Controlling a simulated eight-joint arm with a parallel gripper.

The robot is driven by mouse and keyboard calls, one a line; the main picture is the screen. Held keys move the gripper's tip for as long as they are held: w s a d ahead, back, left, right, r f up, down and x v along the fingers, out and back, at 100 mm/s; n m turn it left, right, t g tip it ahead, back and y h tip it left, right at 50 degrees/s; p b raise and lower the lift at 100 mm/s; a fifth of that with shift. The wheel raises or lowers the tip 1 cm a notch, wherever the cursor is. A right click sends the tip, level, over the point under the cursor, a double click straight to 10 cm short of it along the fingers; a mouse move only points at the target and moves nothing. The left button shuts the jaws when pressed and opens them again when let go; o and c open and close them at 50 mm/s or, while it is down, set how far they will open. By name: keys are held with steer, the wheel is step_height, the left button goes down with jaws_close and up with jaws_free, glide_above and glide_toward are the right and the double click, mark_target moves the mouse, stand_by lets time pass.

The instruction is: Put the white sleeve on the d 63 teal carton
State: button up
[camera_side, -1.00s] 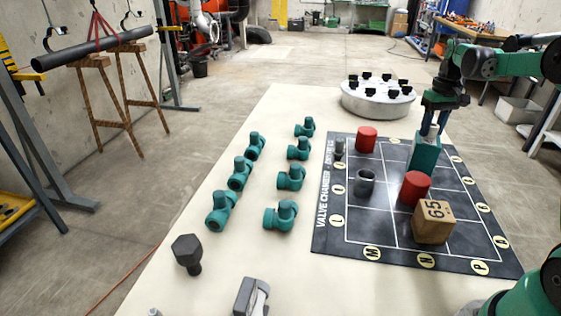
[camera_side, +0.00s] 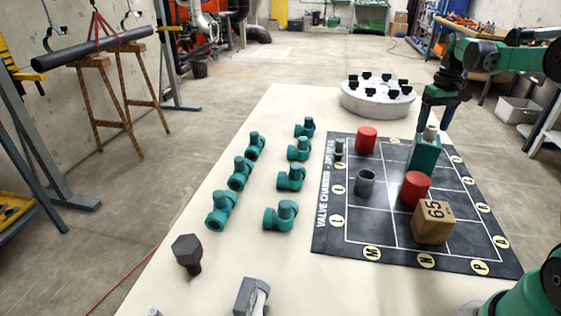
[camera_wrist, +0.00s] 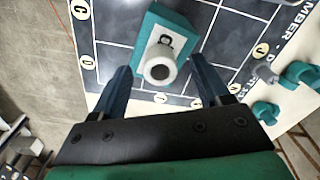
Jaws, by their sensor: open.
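The teal carton (camera_side: 424,158) stands upright on the dark grid mat. The white sleeve (camera_side: 430,133) stands upright on the carton's top. In the wrist view the sleeve (camera_wrist: 160,65) shows its open end, and the carton (camera_wrist: 181,33) lies under it with its printed label partly covered. My gripper (camera_side: 435,116) is above the sleeve, and its fingers are open. In the wrist view the gripper's fingers (camera_wrist: 159,78) stand apart on either side of the sleeve, with a gap on both sides.
Several teal pipe fittings (camera_side: 290,178) stand left of the mat. A round flange (camera_side: 378,99) lies behind it.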

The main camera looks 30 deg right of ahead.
step_height(320, 180, up, 10)
steer(key=w+a+r+n+t, duration=0.1)
steer(key=w+a+r+t, duration=0.1)
steer(key=a, duration=0.6)
steer(key=s+a+f+n+t, duration=0.1)
steer(key=s+a+f, duration=0.3)
steer(key=a, duration=0.5)
steer(key=s+a+f+n+t, duration=0.2)
steer(key=s+a+f+t, duration=0.2)
steer(key=a, duration=0.6)
step_height(320, 180, down, 2)
steer(key=shift+a+f, duration=0.2)
steer(key=shift+a, duration=0.1)
